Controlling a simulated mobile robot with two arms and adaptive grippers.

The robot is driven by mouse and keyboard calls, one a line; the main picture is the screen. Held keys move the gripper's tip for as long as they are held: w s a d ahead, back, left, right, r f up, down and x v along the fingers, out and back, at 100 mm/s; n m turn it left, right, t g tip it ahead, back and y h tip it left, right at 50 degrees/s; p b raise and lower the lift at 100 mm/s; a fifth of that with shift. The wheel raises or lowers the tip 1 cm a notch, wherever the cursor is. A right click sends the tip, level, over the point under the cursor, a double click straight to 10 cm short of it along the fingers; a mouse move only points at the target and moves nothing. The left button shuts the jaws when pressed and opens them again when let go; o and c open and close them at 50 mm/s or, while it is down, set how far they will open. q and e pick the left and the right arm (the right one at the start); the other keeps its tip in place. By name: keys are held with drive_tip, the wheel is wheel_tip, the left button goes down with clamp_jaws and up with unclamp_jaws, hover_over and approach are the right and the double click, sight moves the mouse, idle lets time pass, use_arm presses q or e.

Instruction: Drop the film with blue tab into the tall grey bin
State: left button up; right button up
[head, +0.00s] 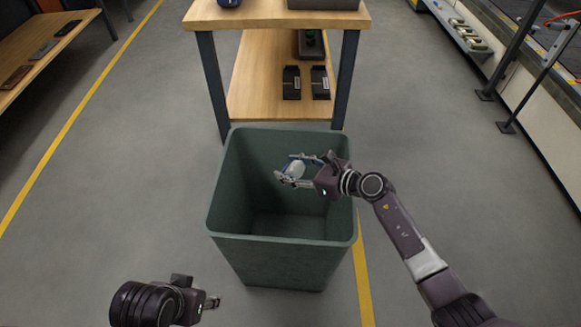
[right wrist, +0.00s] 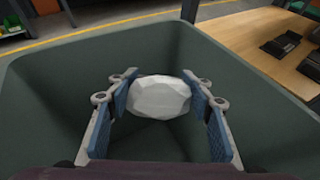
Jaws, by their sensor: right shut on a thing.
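The film (head: 297,169) is a whitish crumpled lump; it also shows in the right wrist view (right wrist: 160,97). I see no blue tab on it; the blue surfaces beside it are my finger pads. My right gripper (head: 288,168) is shut on the film and holds it over the mouth of the tall grey bin (head: 270,262). The bin is grey-green, open at the top, and its visible floor looks empty. In the right wrist view, bin walls (right wrist: 45,85) surround the film. My left gripper (head: 211,303) is low at the left, outside the bin; its finger opening is unclear.
A wooden shelf unit (head: 262,80) with several dark items stands behind the bin. A bench (head: 60,40) with flat items is at the far left. The conveyor side (head: 545,110) runs along the right. Grey floor is free on both sides of the bin.

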use_arm(q)
drive_tip(key=shift+s+r, duration=0.2)
drive_tip(key=shift+r, duration=0.45)
use_arm(e)
drive_tip(key=shift+f, duration=0.2)
drive_tip(key=o, duration=0.9)
drive_tip(key=shift+o, duration=0.2)
drive_tip(key=v, duration=1.2)
drive_tip(key=shift+f, duration=0.1)
